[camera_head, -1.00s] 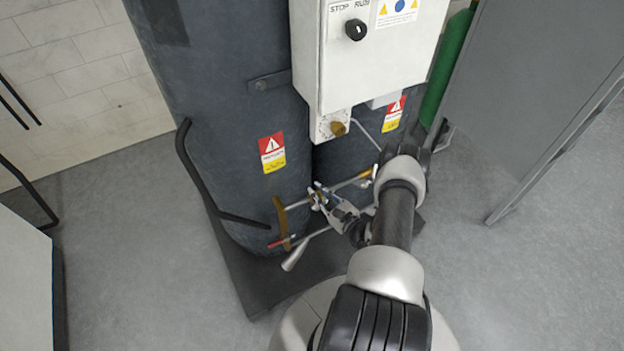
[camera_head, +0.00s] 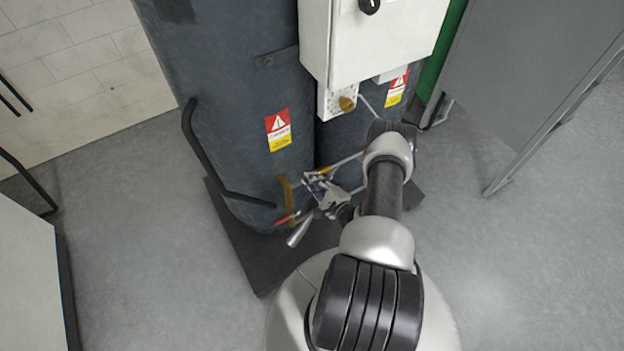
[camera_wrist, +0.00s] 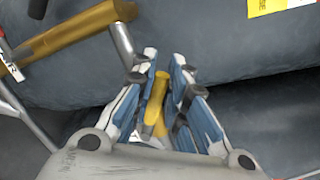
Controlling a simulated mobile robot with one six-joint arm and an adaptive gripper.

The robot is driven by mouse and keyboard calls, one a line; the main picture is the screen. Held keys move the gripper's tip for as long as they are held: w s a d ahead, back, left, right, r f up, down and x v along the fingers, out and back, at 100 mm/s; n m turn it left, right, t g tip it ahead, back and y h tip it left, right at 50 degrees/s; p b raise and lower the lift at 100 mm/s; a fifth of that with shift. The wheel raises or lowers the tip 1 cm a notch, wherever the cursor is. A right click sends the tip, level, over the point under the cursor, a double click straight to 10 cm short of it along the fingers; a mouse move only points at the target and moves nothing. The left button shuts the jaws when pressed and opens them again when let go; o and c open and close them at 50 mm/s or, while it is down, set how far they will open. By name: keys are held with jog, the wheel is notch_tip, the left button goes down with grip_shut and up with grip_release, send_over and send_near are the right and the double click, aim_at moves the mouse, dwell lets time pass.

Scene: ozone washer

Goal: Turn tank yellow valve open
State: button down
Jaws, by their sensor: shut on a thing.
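The yellow valve (camera_wrist: 154,105) shows in the wrist view as a slim yellow handle between my two blue-lined fingers. My gripper (camera_wrist: 164,75) is shut on it; it also shows in the head view (camera_head: 316,182), low in front of the dark grey tank (camera_head: 235,110). The fingers hide part of the valve, and in the head view it is too small to make out clearly. The tank carries a red and yellow warning label (camera_head: 278,131).
A brass-coloured pipe (camera_wrist: 70,38) runs beside my fingers on the tank. A white control box (camera_head: 380,45) hangs above. A black bent handle (camera_head: 190,140) sticks out at left, and a grey panel (camera_head: 540,90) stands at right.

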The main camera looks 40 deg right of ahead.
jog(key=shift+s+a+f, duration=0.1)
jog(key=shift+a+f, duration=0.05)
jog(key=shift+f, duration=0.1)
dwell(0.3)
jog(key=c, duration=1.6)
grip_release()
jog(key=shift+r, duration=0.1)
jog(key=shift+o, duration=0.2)
jog(key=v, duration=1.2)
jog(key=shift+c, duration=0.2)
